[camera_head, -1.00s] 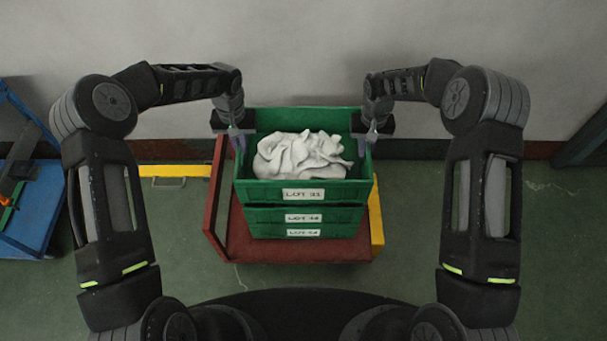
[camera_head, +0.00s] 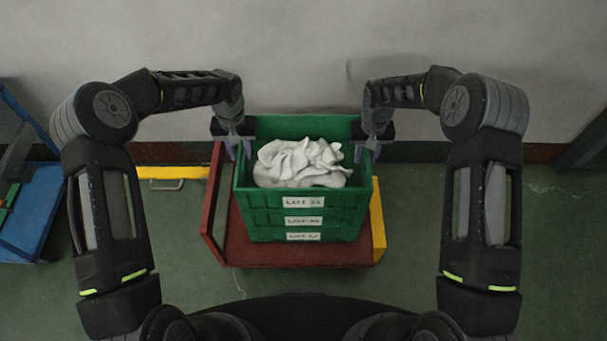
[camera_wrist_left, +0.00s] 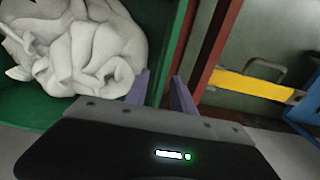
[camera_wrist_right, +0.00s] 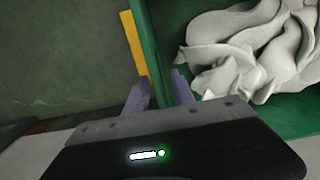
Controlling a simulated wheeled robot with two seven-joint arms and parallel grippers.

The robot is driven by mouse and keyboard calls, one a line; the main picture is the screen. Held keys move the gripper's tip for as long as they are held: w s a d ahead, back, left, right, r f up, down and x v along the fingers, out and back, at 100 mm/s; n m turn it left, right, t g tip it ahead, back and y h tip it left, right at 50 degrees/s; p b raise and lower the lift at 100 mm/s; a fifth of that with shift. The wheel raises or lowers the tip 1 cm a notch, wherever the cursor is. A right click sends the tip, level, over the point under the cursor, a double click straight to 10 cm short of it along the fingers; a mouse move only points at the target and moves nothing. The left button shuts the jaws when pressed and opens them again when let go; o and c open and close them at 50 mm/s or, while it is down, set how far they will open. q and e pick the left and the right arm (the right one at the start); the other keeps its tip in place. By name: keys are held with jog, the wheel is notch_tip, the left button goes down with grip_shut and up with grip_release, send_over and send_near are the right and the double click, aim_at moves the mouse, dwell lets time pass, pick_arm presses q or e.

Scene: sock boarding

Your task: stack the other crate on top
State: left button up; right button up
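The top green crate (camera_head: 243,190), full of white socks (camera_head: 300,163), sits squarely on two more green crates, the middle one (camera_head: 258,219) and the bottom one (camera_head: 258,235). My left gripper (camera_head: 239,152) is at the stack's left wall. In the left wrist view its fingers (camera_wrist_left: 160,85) straddle the top crate's rim, apart. My right gripper (camera_head: 367,154) is at the right wall. In the right wrist view its fingers (camera_wrist_right: 161,82) stand either side of the rim, spread. The contents of the lower crates are hidden.
The stack stands on a red platform (camera_head: 290,254) with a raised red frame at its left. A yellow bar with a handle (camera_head: 172,173) lies behind left. A blue rack (camera_head: 38,205) stands far left. Green floor is free between rack and platform.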

pick_arm(q)
notch_tip(320, 180, up, 12)
dwell(0.5)
pick_arm(e)
notch_tip(320, 180, up, 12)
jog(key=shift+r, duration=0.1)
dwell(0.6)
dwell(0.4)
